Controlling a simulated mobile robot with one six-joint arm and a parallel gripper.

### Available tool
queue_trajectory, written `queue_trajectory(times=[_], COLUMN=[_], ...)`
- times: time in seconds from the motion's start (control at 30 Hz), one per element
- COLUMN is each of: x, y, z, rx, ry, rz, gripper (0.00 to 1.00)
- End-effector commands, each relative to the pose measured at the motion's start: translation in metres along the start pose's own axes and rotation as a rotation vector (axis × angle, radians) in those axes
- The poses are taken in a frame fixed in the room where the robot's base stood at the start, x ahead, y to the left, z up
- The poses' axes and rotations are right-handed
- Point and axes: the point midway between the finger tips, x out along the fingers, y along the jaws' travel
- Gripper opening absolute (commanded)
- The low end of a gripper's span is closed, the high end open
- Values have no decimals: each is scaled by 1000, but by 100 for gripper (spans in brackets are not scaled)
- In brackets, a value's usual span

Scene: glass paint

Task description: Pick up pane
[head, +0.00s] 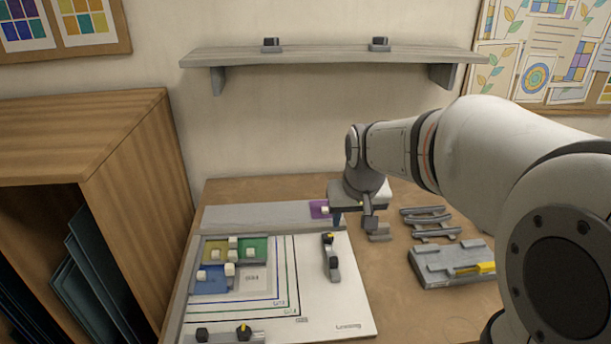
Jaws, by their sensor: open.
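A grey fixture with a yellow part (486,268) and several grey bars (428,220) lie right of my gripper. A wooden cabinet (130,190) borders the left; a shelf (335,56) hangs above.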

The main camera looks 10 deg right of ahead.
Motion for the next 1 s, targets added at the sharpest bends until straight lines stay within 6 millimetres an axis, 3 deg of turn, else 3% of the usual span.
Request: queue_trajectory(times=[0.03, 0.2, 0.5, 0.7, 1.0], x=[12, 53, 152, 202, 231], y=[0, 1, 3, 4, 4], z=[-23, -90, -184, -214, -223], rx=[0, 1, 2, 3, 3], ry=[-1, 19, 51, 67, 72], rz=[0, 0, 0, 0, 0], gripper=[45, 45, 45, 45, 45])
